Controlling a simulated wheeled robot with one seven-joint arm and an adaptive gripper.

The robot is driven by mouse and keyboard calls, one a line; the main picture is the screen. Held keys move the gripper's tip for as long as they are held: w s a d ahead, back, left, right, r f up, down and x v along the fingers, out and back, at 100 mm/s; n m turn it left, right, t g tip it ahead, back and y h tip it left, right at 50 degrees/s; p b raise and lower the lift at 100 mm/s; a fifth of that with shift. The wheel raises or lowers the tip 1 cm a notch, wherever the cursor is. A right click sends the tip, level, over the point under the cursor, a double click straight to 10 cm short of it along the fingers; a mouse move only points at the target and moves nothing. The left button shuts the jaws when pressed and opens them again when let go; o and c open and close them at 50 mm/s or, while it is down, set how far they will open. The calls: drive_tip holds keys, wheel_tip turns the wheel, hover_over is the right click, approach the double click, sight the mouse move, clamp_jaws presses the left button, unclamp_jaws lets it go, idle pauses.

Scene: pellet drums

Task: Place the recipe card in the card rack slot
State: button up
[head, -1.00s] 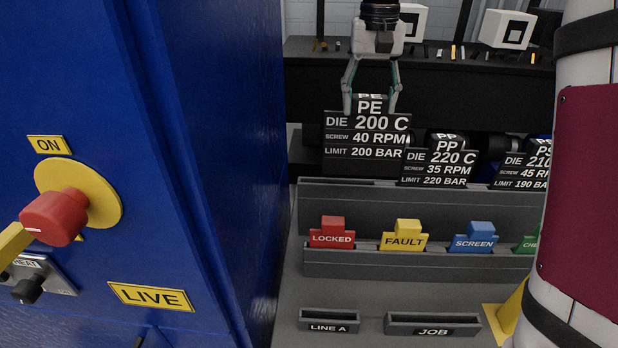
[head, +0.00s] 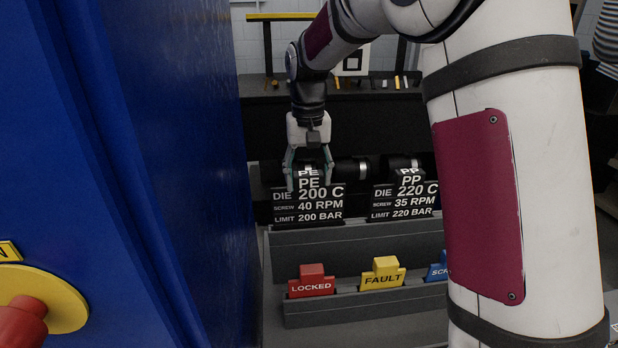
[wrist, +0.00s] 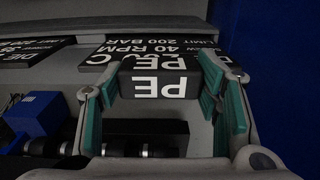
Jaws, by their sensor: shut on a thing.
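My gripper (head: 308,180) is shut on the tab of the black PE recipe card (head: 308,203), which reads 200 C, 40 RPM, 200 BAR. The card is upright at the back row of the grey tiered rack (head: 350,243); I cannot tell whether its lower edge is seated or just clear. In the wrist view, the PE card's tab (wrist: 158,86) sits between the green finger pads of my gripper (wrist: 155,95), its lettering upside down. A second card, PP (head: 405,200), stands to the right. The JOB and LINE A holders are out of the head view.
A red LOCKED tag (head: 312,283), a yellow FAULT tag (head: 382,275) and a partly hidden blue tag (head: 437,271) stand in the lower row. A tall blue cabinet (head: 170,150) rises close on the left. My arm covers the right side of the rack.

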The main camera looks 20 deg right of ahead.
drive_tip(key=shift+f, duration=0.45)
drive_tip(key=o, duration=1.7)
drive_tip(key=shift+c, duration=0.2)
wheel_tip(320, 180, up, 11)
drive_tip(key=shift+f+b, duration=0.15)
drive_tip(key=shift+b, duration=0.95)
drive_tip(key=s+r+n+t, duration=0.1)
drive_tip(key=s+r+t, duration=0.2)
drive_tip(key=s, duration=1.3)
drive_tip(key=s+f+t, duration=0.1)
drive_tip(key=s+f, duration=0.2)
drive_tip(key=s, duration=0.3)
drive_tip(key=s+f+n+t, duration=0.1)
drive_tip(key=s+f, duration=0.3)
drive_tip(key=s, duration=0.2)
